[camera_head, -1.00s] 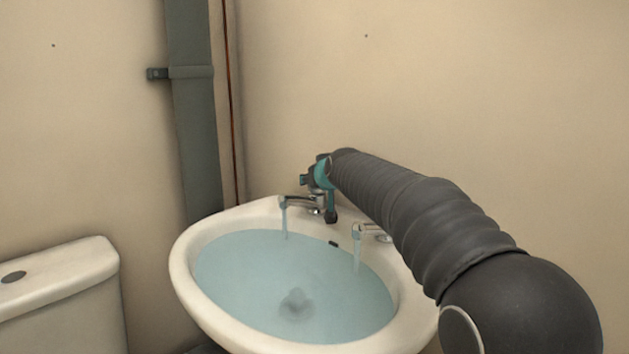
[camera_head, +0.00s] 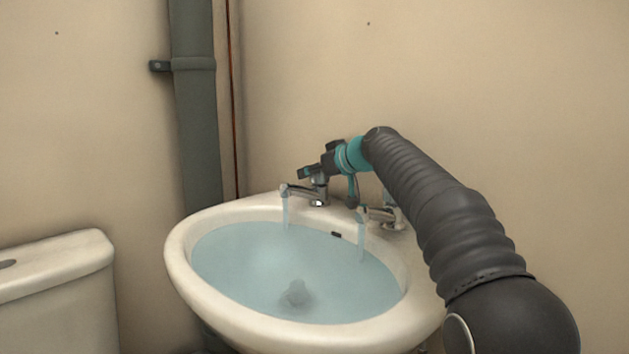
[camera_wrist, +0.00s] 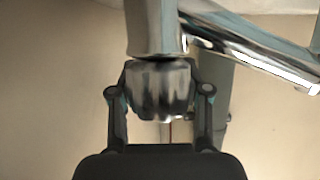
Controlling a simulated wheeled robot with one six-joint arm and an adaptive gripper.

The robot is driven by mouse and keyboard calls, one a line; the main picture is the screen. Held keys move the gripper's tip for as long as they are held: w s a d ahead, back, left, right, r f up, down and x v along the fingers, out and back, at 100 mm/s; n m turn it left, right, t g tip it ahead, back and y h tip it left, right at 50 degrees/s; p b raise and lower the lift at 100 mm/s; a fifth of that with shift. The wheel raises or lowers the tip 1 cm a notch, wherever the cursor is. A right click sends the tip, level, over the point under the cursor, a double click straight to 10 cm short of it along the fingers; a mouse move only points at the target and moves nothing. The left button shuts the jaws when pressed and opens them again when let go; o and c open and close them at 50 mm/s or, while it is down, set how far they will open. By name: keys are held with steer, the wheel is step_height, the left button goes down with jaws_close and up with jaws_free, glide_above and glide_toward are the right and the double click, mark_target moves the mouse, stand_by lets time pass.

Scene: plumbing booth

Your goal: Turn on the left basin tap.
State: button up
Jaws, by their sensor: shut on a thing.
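The left basin tap (camera_head: 300,191) is chrome and stands on the back rim of the basin. A stream of water (camera_head: 286,210) runs from its spout. My gripper (camera_head: 314,174) is at the top of this tap, reaching in from the right. In the wrist view the fingers (camera_wrist: 160,92) are shut on the fluted chrome tap handle (camera_wrist: 160,85), one on each side. The tap body (camera_wrist: 153,28) and spout (camera_wrist: 255,55) show above the handle there. In the head view my gripper hides most of the handle.
The right basin tap (camera_head: 385,215) also runs, close to my arm. The cream basin (camera_head: 185,285) holds water. A cistern (camera_head: 55,290) stands at the left. A grey pipe (camera_head: 195,120) runs up the corner, and the wall is close behind the taps.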

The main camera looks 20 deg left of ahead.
steer(key=shift+s+r+n+g+y+p, duration=0.1)
steer(key=shift+n+g+y+p, duration=0.35)
steer(key=shift+n+g, duration=0.6)
steer(key=shift+s+a+n+g+p, duration=0.1)
steer(key=shift+n+g+p, duration=0.25)
steer(key=shift+g, duration=0.2)
steer(key=o, duration=1.1)
steer(key=shift+c, duration=0.2)
steer(key=shift+y, duration=0.25)
steer(key=shift+b, duration=0.3)
